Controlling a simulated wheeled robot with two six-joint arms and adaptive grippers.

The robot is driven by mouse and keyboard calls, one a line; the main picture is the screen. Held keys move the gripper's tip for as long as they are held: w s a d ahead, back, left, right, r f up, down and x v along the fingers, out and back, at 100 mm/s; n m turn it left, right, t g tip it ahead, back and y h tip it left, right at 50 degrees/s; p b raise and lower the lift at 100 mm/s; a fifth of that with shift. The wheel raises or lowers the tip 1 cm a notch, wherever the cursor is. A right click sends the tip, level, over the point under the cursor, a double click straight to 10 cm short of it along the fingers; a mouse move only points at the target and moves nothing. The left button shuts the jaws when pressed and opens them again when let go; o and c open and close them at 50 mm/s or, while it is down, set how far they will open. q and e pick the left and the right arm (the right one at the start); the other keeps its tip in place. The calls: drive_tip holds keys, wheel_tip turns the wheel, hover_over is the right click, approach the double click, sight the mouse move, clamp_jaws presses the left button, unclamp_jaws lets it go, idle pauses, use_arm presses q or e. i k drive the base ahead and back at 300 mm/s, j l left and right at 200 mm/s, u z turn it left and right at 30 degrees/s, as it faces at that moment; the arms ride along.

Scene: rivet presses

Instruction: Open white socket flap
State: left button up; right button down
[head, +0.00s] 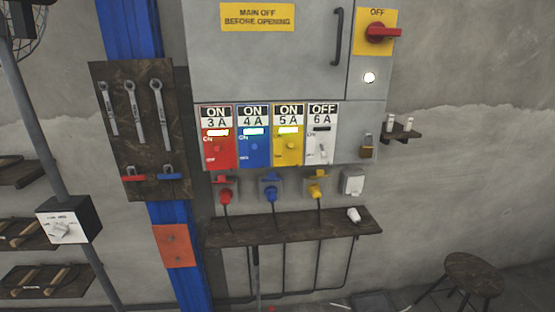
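The white socket (353,181) is at the right end of a row of sockets under the electrical cabinet in the head view. Its white flap appears to cover the front, and no plug or cable is in it. A white plug (353,215) lies on the dark shelf (290,231) below it. Above it is the white switch panel (321,140) marked OFF, 6 A. Neither of my grippers is in view.
Red (225,189), blue (269,187) and yellow (317,184) plugs with hanging cables sit left of the white socket. A padlock (367,146) hangs at the cabinet's lower right. A stool (473,272) stands at lower right.

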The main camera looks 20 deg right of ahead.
sight(355, 185)
drive_tip(key=z, duration=1.2)
